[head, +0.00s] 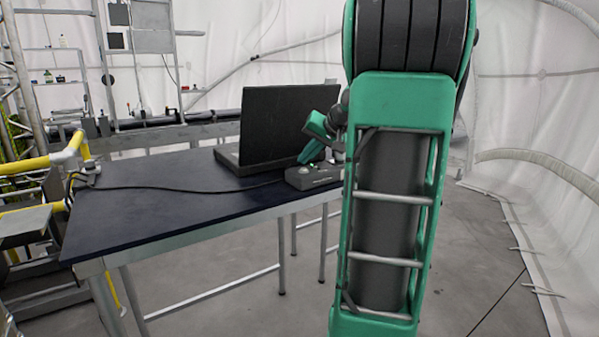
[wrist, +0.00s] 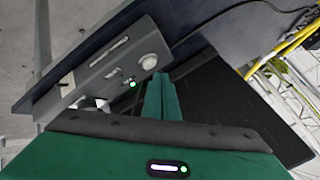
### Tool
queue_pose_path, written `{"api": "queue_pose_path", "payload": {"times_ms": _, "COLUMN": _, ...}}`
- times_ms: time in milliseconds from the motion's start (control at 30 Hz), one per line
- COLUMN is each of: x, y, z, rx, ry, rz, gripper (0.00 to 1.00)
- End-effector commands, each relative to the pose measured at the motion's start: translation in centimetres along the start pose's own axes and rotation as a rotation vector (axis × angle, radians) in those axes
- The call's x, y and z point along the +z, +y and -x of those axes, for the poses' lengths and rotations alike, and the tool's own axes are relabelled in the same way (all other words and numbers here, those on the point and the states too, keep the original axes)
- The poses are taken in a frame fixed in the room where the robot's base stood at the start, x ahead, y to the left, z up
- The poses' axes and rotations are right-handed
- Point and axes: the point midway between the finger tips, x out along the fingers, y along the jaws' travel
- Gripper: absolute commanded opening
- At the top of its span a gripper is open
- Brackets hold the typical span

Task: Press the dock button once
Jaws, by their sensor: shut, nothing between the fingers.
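The dock (head: 313,178) is a small grey box on the dark table, right of the laptop. In the wrist view the dock (wrist: 107,70) fills the upper left. Its round pale button (wrist: 149,61) sits at one end, and a small green light glows nearby. My gripper (wrist: 162,80) has its two green fingers together with nothing between them, and their tips appear just below the button. I cannot tell whether they touch the dock. In the head view my gripper (head: 304,160) is above the dock's back left, partly hidden by my arm.
A black laptop (head: 285,125) stands open just left of the dock and close to my gripper. A black cable (head: 180,189) runs left across the table (head: 150,215), whose left part is mostly clear. Yellow rails (head: 40,163) stand beyond the table's left end.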

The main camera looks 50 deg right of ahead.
Motion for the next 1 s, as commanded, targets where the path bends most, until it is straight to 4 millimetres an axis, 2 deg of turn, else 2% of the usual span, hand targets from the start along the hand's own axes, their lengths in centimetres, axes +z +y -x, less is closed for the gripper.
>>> {"api": "queue_pose_path", "payload": {"times_ms": 1000, "x": 0.58, "y": 0.62, "z": -0.60, "rx": 0.000, "ry": 0.000, "rz": 0.000, "gripper": 0.00}}
